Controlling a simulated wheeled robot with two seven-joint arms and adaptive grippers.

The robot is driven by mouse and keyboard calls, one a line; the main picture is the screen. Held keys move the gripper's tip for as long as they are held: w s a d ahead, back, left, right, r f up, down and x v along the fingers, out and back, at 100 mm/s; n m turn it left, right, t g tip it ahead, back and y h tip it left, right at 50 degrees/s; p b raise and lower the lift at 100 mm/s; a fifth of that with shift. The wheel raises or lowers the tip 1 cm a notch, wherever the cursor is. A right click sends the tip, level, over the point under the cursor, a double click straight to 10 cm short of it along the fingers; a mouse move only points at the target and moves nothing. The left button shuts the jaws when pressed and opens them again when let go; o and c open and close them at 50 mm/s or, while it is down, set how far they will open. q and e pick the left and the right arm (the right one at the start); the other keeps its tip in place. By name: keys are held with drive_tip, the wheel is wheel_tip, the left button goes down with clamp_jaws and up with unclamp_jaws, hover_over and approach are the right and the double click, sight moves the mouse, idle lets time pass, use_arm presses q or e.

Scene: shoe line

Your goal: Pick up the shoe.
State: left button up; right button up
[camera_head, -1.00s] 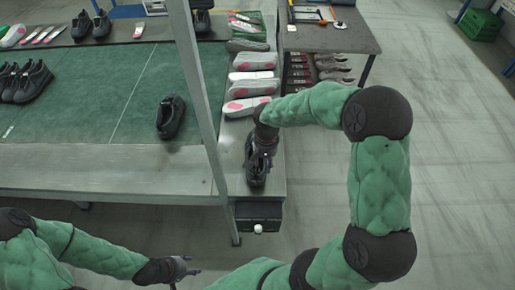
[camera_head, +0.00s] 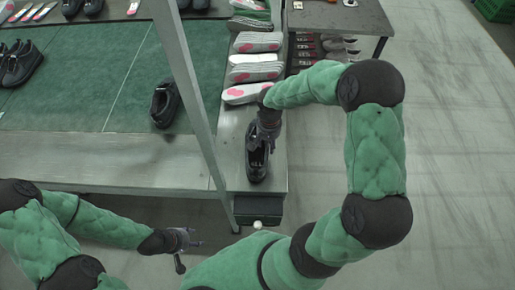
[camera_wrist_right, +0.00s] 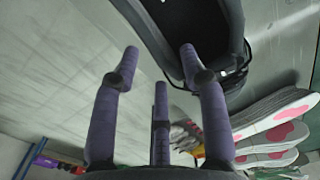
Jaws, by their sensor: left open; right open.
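A black shoe (camera_head: 257,166) sits on the grey right end of the bench in the head view, its opening up. It also shows at the top of the right wrist view (camera_wrist_right: 204,38). My right gripper (camera_head: 263,142) is open over the far end of this shoe. In the right wrist view, the right gripper's fingers (camera_wrist_right: 159,52) are spread; one fingertip overlaps the shoe's edge and another is clear of it. I cannot tell whether they touch. My left gripper (camera_head: 192,242) is open and empty, low in front of the bench.
Another black shoe (camera_head: 163,105) stands on the green mat (camera_head: 115,90). Stacked insoles (camera_head: 254,72) lie behind the right gripper. A slanted metal post (camera_head: 187,95) stands left of the shoe. The floor at right is clear.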

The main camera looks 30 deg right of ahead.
sight(256, 161)
drive_tip(key=shift+d+f+b, duration=0.2)
drive_tip(key=shift+f+b, duration=0.25)
drive_tip(key=shift+f, duration=0.85)
drive_tip(key=shift+d+f+b, duration=0.15)
drive_tip(key=shift+f+b, duration=0.3)
drive_tip(key=shift+f, duration=0.85)
clamp_jaws()
